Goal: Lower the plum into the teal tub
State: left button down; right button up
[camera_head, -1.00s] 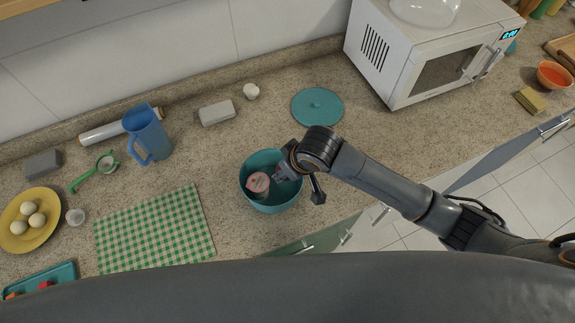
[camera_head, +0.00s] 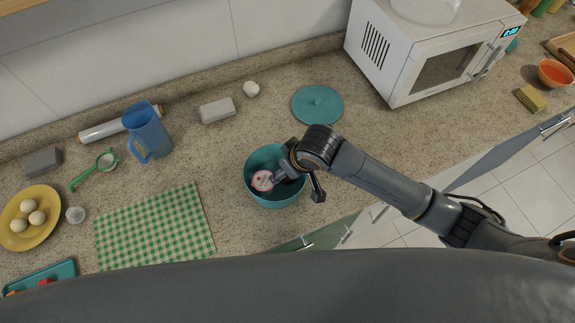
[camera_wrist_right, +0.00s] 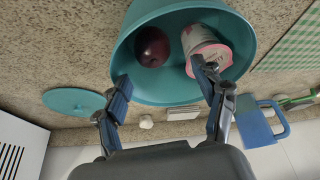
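The teal tub (camera_head: 276,200) stands on the counter in the head view, and its open mouth fills the top of the right wrist view (camera_wrist_right: 165,90). The dark red plum (camera_wrist_right: 152,47) lies inside the tub in the wrist view; in the head view my gripper hides it. My right gripper (camera_wrist_right: 160,78) is open, its two fingers spread wide apart with nothing between them at the tips. In the head view the right gripper (camera_head: 281,176) reaches into the tub's mouth. A white and pink cup (camera_wrist_right: 205,50) lies in the tub beside the plum, close to one fingertip. My left gripper is not in view.
A teal lid (camera_head: 318,105) lies behind the tub, left of the microwave (camera_head: 415,55). A green checked cloth (camera_head: 155,228) lies to the left. A blue jug (camera_head: 148,132), a grey block (camera_head: 217,110) and a yellow plate (camera_head: 28,232) stand farther off. Bare counter surrounds the tub.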

jog(key=v, duration=1.2)
jog(key=s+d+f+m+h, duration=0.1)
jog(key=s+d+f+m, duration=0.2)
jog(key=s+d+f, duration=0.35)
jog(key=s+d+f+m+h, duration=0.1)
jog(key=s+d+f+m, duration=0.25)
jog(key=s+d, duration=0.45)
notch_tip(320, 180, down, 31)
jog(key=n+g+b, duration=0.1)
jog(key=b, duration=0.5)
jog(key=s+d+f+b, duration=0.1)
jog(key=s+f+b, duration=0.1)
jog(key=s+f, duration=0.6)
jog(key=s+d+f+g+b, duration=0.1)
jog(key=s+d+f+b, duration=0.1)
jog(key=s+f, duration=0.6)
notch_tip(320, 180, down, 6)
jog(key=shift+s+d+r+g+h+b, duration=0.1)
jog(key=shift+s+d+g+h+b, duration=0.2)
jog(key=shift+b, duration=0.45)
